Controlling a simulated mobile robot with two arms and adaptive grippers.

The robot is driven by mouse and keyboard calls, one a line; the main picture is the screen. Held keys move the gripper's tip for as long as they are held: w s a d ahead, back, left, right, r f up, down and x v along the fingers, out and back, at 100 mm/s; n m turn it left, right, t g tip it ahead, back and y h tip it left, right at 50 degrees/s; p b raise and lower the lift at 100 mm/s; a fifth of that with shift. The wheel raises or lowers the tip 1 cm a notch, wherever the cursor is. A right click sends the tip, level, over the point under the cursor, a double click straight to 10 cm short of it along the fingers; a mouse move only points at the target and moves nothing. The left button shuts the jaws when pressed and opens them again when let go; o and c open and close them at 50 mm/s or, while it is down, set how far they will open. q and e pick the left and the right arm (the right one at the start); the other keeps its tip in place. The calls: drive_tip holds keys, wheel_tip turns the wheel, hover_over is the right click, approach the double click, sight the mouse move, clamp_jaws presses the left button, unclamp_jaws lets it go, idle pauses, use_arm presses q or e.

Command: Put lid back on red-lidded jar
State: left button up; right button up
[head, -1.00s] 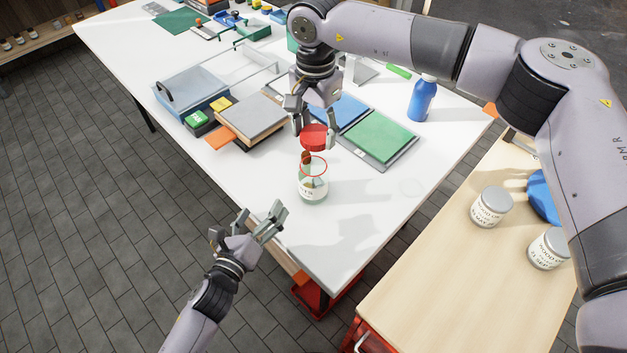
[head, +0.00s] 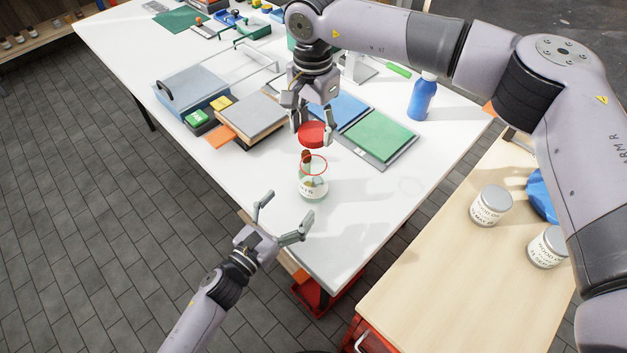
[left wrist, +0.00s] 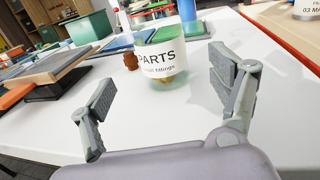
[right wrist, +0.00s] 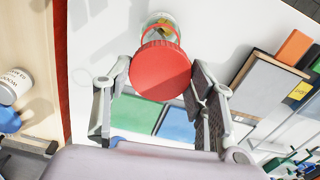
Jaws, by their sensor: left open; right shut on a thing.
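The glass jar (head: 313,188) stands upright and open on the white table, with a red ring at its mouth and a brownish item inside. In the left wrist view the jar (left wrist: 160,62) shows a "PARTS" label, ahead of and between the fingers. My right gripper (head: 312,132) is shut on the red lid (head: 312,134), held above and slightly behind the jar, apart from it. The lid (right wrist: 160,70) fills the space between the fingers in the right wrist view and partly hides the jar. My left gripper (head: 283,218) is open and empty, in front of the jar near the table edge.
A green folder (head: 380,138), a blue folder (head: 340,110) and a blue bottle (head: 422,98) lie or stand behind the jar. Two white tins (head: 491,205) stand on the wooden bench at right. The table right of the jar is clear.

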sight(313, 179)
use_arm(q)
drive_tip(key=x, duration=1)
drive_tip(key=shift+w+d, duration=0.1)
drive_tip(key=shift+c, duration=0.2)
drive_tip(key=c, duration=1.8)
drive_tip(key=shift+o, duration=0.2)
use_arm(e)
drive_tip(key=shift+f, duration=2.55)
